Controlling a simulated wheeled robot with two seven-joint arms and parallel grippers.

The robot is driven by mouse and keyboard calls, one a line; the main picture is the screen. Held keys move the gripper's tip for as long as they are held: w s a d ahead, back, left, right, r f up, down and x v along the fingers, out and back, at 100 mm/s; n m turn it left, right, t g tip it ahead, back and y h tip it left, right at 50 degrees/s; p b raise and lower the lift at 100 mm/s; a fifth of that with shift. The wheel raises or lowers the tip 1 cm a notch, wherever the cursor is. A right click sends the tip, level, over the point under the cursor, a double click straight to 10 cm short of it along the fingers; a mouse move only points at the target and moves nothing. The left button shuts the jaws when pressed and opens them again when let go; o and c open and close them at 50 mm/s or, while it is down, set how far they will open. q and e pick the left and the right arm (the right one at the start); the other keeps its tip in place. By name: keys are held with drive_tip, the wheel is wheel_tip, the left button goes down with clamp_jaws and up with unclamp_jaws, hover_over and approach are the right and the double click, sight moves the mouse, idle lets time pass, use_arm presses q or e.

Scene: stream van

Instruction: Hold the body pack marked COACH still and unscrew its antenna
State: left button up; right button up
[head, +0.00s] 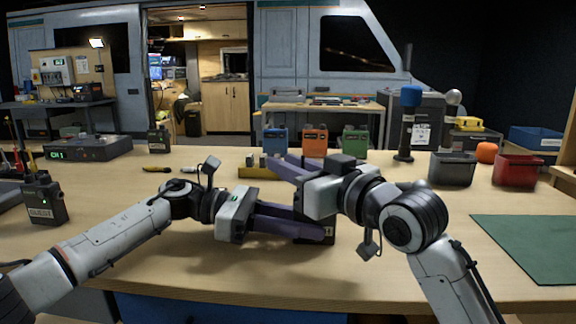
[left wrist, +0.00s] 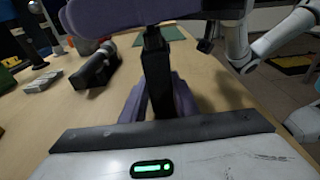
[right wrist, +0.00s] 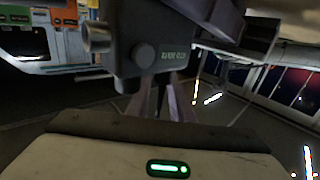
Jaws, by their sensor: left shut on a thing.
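In the right wrist view the pack (right wrist: 160,25) is close, with a round knob and a pale label that I cannot read clearly. A thin dark strip, apparently the antenna (right wrist: 161,98), lies between my right fingers; whether they grip it is unclear.
Another labelled pack (head: 42,200) stands at left, and one more (head: 158,140) farther back. A CH 1 receiver (head: 88,149) is back left. Blue, orange and green boxes (head: 315,141) line the back. A microphone (head: 407,120), grey bin (head: 452,170), red bin (head: 517,170) and green mat (head: 530,245) are right.

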drive_tip(key=shift+w+d+m+t+h, duration=0.1)
drive_tip(key=shift+d+m+t+h, duration=0.1)
drive_tip(key=shift+m+t+h, duration=0.55)
drive_tip(key=shift+w+d+m+t+h, duration=0.15)
drive_tip(key=shift+m+t+h, duration=0.15)
drive_tip(key=shift+m+h, duration=0.5)
drive_tip(key=shift+w+d+m+t+h, duration=0.15)
drive_tip(key=shift+m+t+h, duration=0.35)
drive_tip(key=shift+h, duration=0.55)
clamp_jaws()
drive_tip(key=shift+n+y, duration=0.25)
drive_tip(key=shift+y, duration=0.05)
drive_tip(key=shift+s+a+n+g+y, duration=0.2)
drive_tip(key=shift+n+g+y, duration=0.35)
drive_tip(key=shift+y, duration=0.2)
drive_tip(key=shift+s+a+n+g+y, duration=0.15)
drive_tip(key=shift+n+g+y, duration=0.35)
drive_tip(key=shift+n+y, duration=0.25)
drive_tip(key=shift+s+a+n+g+y, duration=0.1)
drive_tip(key=shift+a+n+g+y, duration=0.1)
drive_tip(key=shift+n+g+y, duration=0.45)
